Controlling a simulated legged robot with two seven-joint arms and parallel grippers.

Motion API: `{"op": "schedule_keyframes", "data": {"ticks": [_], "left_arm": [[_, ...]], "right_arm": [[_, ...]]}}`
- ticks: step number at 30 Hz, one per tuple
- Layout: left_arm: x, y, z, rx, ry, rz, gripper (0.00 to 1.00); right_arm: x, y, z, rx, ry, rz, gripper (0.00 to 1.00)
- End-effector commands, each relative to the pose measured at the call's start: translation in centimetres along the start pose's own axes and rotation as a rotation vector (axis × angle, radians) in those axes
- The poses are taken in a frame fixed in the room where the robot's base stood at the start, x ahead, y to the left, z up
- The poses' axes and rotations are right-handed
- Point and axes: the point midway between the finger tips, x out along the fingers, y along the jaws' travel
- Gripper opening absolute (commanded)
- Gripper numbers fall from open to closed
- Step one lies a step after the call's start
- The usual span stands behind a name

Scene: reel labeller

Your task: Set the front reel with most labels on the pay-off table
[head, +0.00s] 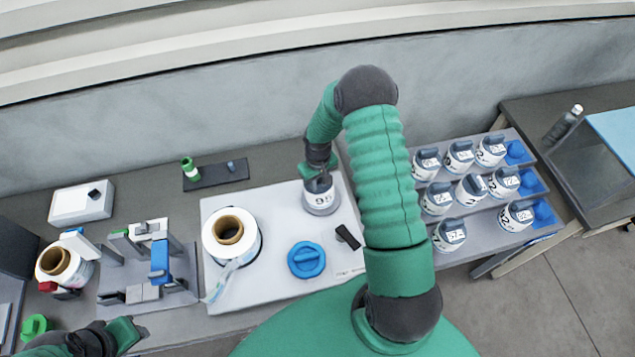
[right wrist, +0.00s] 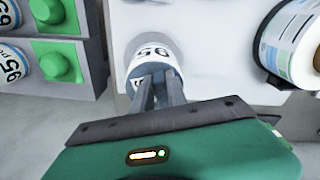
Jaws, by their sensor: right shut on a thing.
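My right gripper (head: 318,178) is shut on a white and grey reel (head: 321,202) with a printed number tag. In the right wrist view, the two fingers (right wrist: 157,92) close on this reel (right wrist: 147,62), and its tag seems to read 95. The reel is at the upper right of a white board (head: 215,288); I cannot tell whether it touches the board. A round blue piece with a raised bar (head: 306,260) lies on the board, apart from the reel. Several numbered reels (head: 449,235) stand in a stepped grey rack (head: 475,212). My left gripper (head: 128,334) is at the lower left, its fingers unclear.
A large label roll (head: 231,237) stands on the board's left, its strip hanging off. Left of it are a grey fixture (head: 148,270) and another roll (head: 62,266). A small black piece (head: 347,237) lies right of the reel. Blue holders at the rack's right end are empty.

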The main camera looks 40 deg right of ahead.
Motion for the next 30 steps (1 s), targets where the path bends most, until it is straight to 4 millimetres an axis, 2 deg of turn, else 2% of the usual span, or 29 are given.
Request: {"op": "schedule_keyframes", "data": {"ticks": [7, 19, 30], "left_arm": [[-0.1, 0.0, 0.0, 0.000, 0.000, 0.000, 0.36], [-1.1, 0.0, -0.3, 0.000, 0.000, 0.000, 0.36], [-1.1, 0.0, -0.3, 0.000, 0.000, 0.000, 0.36]], "right_arm": [[-0.2, 0.0, -0.1, -0.001, 0.002, 0.000, 0.00], [-1.6, 0.2, 0.0, 0.000, 0.000, 0.001, 0.00], [-1.6, 0.2, 0.0, 0.000, -0.001, 0.001, 0.00]]}}
